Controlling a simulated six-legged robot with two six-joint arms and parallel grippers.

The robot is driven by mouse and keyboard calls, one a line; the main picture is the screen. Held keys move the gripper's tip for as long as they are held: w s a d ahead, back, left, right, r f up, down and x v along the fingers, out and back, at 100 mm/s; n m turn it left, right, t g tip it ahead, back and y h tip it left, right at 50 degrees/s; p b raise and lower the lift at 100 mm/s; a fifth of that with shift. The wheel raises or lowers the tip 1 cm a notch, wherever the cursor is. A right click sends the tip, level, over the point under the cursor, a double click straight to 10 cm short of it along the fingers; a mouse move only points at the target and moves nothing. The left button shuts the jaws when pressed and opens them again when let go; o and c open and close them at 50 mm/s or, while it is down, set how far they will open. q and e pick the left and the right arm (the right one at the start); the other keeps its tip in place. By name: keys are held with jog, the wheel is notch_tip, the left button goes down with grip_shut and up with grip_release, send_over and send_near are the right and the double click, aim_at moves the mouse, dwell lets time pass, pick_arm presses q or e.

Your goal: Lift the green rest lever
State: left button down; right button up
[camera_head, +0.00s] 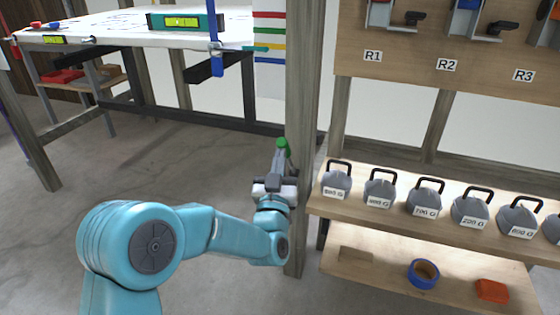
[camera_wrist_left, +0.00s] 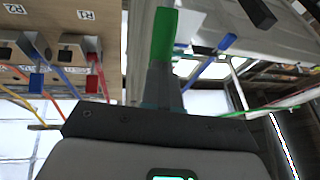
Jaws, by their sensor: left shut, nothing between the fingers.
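The green rest lever (camera_head: 282,143) shows as a small green end beside the wooden post, just above my left gripper's fingertips. In the left wrist view the green lever (camera_wrist_left: 165,35) stands straight ahead of the fingers, filling the top middle. My left gripper (camera_head: 279,157) points up along the post, its fingers shut with nothing between them; its fingers also show in the left wrist view (camera_wrist_left: 163,80). The fingertips are at or very near the lever's lower end; I cannot tell whether they touch. The lever's pivot is hidden. My right gripper is not in view.
The wooden post (camera_head: 303,90) rises right beside my left gripper. Several grey weights (camera_head: 427,198) with black handles stand on a shelf to the right. A blue tape roll (camera_head: 424,274) lies below. A white-topped workbench (camera_head: 120,32) stands back left, with clear floor before it.

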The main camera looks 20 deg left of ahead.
aim_at(286, 140)
pick_arm(q)
jog(key=w+r+g+p, duration=0.1)
jog(key=w+r+p, duration=0.1)
jog(key=p, duration=0.2)
jog(key=w+r+g+h+p, duration=0.1)
jog(key=w+r+p, duration=0.1)
jog(key=r+p, duration=0.1)
jog(key=shift+w+d+m+g+p, duration=0.15)
jog(key=shift+m+g+p, duration=0.2)
jog(key=shift+p, duration=0.25)
jog(key=shift+w+r+m+g+h+p, duration=0.25)
jog(key=shift+w+g+p, duration=0.75)
jog(key=shift+p, duration=1.25)
jog(key=shift+w+r+m+g+y+p, duration=0.1)
jog(key=shift+w+r+g+p, duration=0.25)
jog(key=shift+w+p, duration=1.5)
jog(key=shift+w+r+m+g+h+p, duration=0.25)
jog(key=shift+w+g+p, duration=0.55)
jog(key=shift+p, duration=1.8)
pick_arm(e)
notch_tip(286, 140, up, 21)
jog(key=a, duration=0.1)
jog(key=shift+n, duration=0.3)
pick_arm(q)
jog(key=shift+w+r, duration=0.1)
jog(key=shift+y, duration=0.3)
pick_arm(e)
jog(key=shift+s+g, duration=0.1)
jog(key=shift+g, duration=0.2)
